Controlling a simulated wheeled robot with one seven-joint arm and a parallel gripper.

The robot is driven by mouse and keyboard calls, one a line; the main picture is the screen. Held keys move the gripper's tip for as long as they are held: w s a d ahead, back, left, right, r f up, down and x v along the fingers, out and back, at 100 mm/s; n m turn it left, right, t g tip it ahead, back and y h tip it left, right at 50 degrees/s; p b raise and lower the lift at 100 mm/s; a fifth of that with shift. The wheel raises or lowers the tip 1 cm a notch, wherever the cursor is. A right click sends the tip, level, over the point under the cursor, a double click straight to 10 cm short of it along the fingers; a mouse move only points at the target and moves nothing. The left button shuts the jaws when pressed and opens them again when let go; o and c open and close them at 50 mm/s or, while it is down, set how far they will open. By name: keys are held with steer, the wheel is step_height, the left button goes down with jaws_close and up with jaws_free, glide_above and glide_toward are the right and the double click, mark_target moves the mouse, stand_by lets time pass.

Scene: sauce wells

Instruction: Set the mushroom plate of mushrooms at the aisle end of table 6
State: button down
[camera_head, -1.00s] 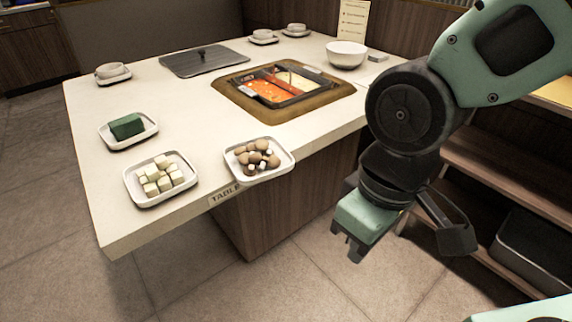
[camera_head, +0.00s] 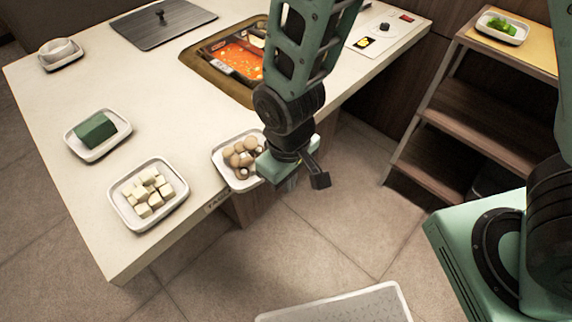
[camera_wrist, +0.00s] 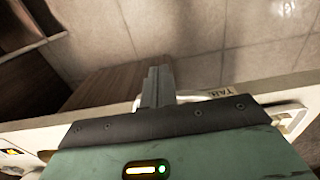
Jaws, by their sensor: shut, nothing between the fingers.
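The mushroom plate (camera_head: 222,172) is a white square dish holding several brown and pale mushrooms (camera_head: 240,154). It sits at the near edge of the pale table (camera_head: 60,190), by the "TABLE" label (camera_head: 217,200); its number cannot be read. My gripper (camera_head: 292,182) is at the plate's right side, pointing down, and hides part of it. Whether it touches the rim cannot be told. In the wrist view my gripper's fingers (camera_wrist: 156,84) are together and empty, with the table edge and part of a white rim behind them.
A plate of pale cubes (camera_head: 125,210) and a plate with a green block (camera_head: 75,146) stand left of the mushrooms. The hot pot (camera_head: 232,60) is set into the table behind. A shelf unit (camera_head: 450,125) with a plate of greens (camera_head: 502,28) stands at right. Floor between is clear.

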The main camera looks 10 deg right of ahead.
mark_target(249, 159)
steer(key=shift+w+a+f, duration=0.4)
steer(key=shift+w+f, duration=0.15)
steer(key=shift+f, duration=0.1)
steer(key=shift+w+a+f, duration=0.35)
steer(key=shift+w+f, duration=0.2)
steer(key=shift+f, duration=0.15)
steer(key=shift+w+a+f, duration=0.4)
steer(key=shift+w+f, duration=0.15)
steer(key=shift+f, duration=0.1)
steer(key=w+a, duration=0.1)
steer(key=w+a+p, duration=0.1)
steer(key=w, duration=0.1)
steer(key=w+a, duration=0.1)
steer(key=w, duration=0.1)
steer(key=shift+w+a+p, duration=0.2)
steer(key=shift+a+p, duration=0.1)
steer(key=shift+p, duration=0.1)
